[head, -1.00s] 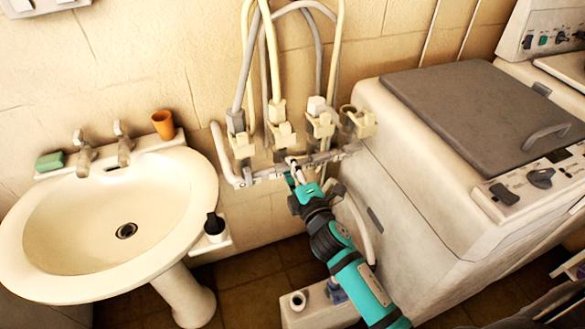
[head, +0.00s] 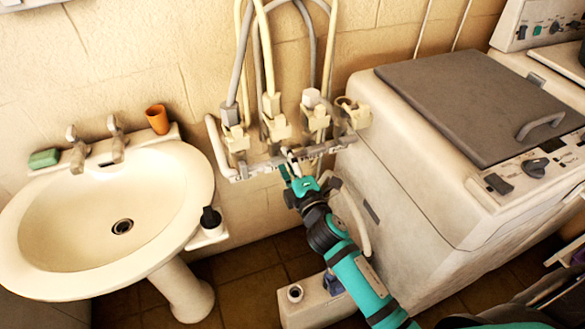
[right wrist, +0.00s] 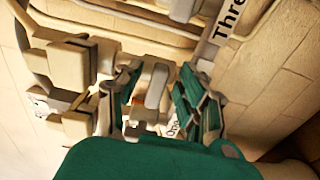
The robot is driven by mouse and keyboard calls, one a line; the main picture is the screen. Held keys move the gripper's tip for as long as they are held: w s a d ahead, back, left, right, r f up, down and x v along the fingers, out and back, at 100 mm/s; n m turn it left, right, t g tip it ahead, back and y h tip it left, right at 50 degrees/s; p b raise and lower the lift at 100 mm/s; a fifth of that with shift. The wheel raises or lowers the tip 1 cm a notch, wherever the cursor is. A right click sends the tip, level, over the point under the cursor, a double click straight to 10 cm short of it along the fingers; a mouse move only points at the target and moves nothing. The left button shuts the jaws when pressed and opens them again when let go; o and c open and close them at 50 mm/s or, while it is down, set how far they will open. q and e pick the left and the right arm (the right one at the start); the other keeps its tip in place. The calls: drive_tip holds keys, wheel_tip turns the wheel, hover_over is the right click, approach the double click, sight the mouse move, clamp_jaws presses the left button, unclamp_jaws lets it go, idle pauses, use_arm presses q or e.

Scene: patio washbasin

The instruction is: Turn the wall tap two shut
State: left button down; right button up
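Several cream wall taps with hoses stand in a row on a pale pipe bar (head: 243,176) in the head view. The second tap from the left (head: 275,128) is probably tap two; its own label cannot be read. My right gripper (head: 298,170) reaches up to the bar just below this tap. In the right wrist view my right gripper (right wrist: 162,95) has its green and grey fingers apart, with a pale tap part (right wrist: 154,88) between them. I cannot tell whether they touch it. Labels reading "One" and "Three" show nearby. My left gripper is out of view.
A washbasin (head: 60,255) stands left, with an orange cup (head: 157,119) and green soap (head: 44,158) on its rim. A washing machine (head: 400,190) stands close on the right of the taps. A low pale box (head: 310,305) is on the floor below.

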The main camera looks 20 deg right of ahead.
drive_tip(key=s, duration=1.2)
drive_tip(key=shift+d, duration=0.2)
drive_tip(key=s+f+m+g, duration=0.3)
drive_tip(key=f, duration=0.8)
drive_tip(key=s+f+m+g, duration=0.2)
drive_tip(key=s+f+g, duration=0.15)
drive_tip(key=f, duration=0.85)
drive_tip(key=s+f+m+g, duration=0.2)
drive_tip(key=s+f+m, duration=0.1)
drive_tip(key=f, duration=0.8)
drive_tip(key=s+d+f+m+g, duration=0.1)
drive_tip(key=s+f+m+g, duration=0.1)
drive_tip(key=s+f, duration=0.4)
drive_tip(key=s+d+f+m+g, duration=0.2)
drive_tip(key=s+f, duration=0.4)
drive_tip(key=s, duration=0.7)
drive_tip(key=s+d+f+m+g, duration=0.1)
drive_tip(key=s+f+m+g, duration=0.2)
drive_tip(key=s+f, duration=0.4)
drive_tip(key=shift+s+d+m+g+h, duration=0.35)
drive_tip(key=shift+s+g, duration=0.4)
drive_tip(key=shift+s, duration=0.4)
drive_tip(key=shift+r, duration=0.1)
